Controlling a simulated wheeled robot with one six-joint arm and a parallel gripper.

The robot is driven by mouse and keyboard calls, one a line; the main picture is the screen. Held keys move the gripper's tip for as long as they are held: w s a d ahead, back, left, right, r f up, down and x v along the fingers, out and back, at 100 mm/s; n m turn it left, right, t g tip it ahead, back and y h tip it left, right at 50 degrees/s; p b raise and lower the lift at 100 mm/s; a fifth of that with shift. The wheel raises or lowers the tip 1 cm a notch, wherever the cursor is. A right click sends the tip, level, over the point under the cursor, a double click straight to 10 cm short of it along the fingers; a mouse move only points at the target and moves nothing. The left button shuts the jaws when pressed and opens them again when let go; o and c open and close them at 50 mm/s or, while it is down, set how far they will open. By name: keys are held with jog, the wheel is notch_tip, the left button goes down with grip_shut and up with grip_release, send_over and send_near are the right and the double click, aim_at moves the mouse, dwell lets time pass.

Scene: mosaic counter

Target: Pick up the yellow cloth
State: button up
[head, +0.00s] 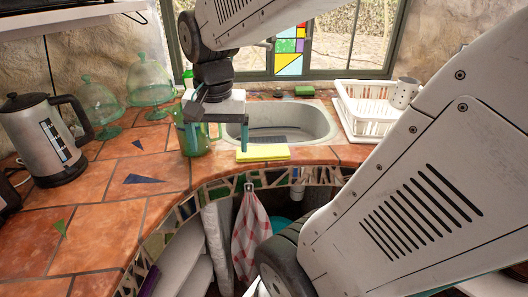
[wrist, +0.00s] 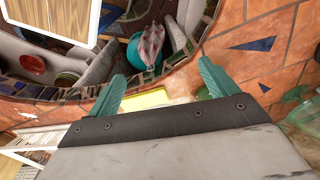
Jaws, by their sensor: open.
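The yellow cloth (head: 263,153) lies flat as a small folded rectangle on the front rim of the counter, just before the sink. In the wrist view, part of the yellow cloth (wrist: 146,99) shows between the two fingers, and my gripper's dark body hides the rest. My gripper (head: 217,152) is open and empty, with its teal fingers pointing down. In the head view, its right finger is beside the cloth's left end. In the wrist view, the fingers (wrist: 163,78) are wide apart. I cannot tell their exact height above the counter.
A green glass pitcher (head: 200,140) stands close by my gripper's left finger. The sink (head: 320,125) is behind the cloth. A white dish rack (head: 372,127) with a mug (head: 404,92) is at right. A kettle (head: 48,140) and glass domes (head: 100,103) stand left. The front-left tiles are mostly clear.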

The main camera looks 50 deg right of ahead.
jog(key=w+d+f+m, duration=0.3)
jog(key=d+m, duration=0.5)
jog(key=d, duration=0.2)
jog(key=m, duration=0.9)
send_near(269, 151)
jog(key=shift+w+a+f+g, duration=0.15)
jog(key=shift+w+a+g, duration=0.1)
jog(key=shift+g, duration=0.15)
jog(key=f, duration=0.7)
jog(key=shift+w+d, duration=0.2)
jog(key=shift+d, duration=0.2)
jog(key=shift+f, duration=0.6)
jog(key=c, duration=1.1)
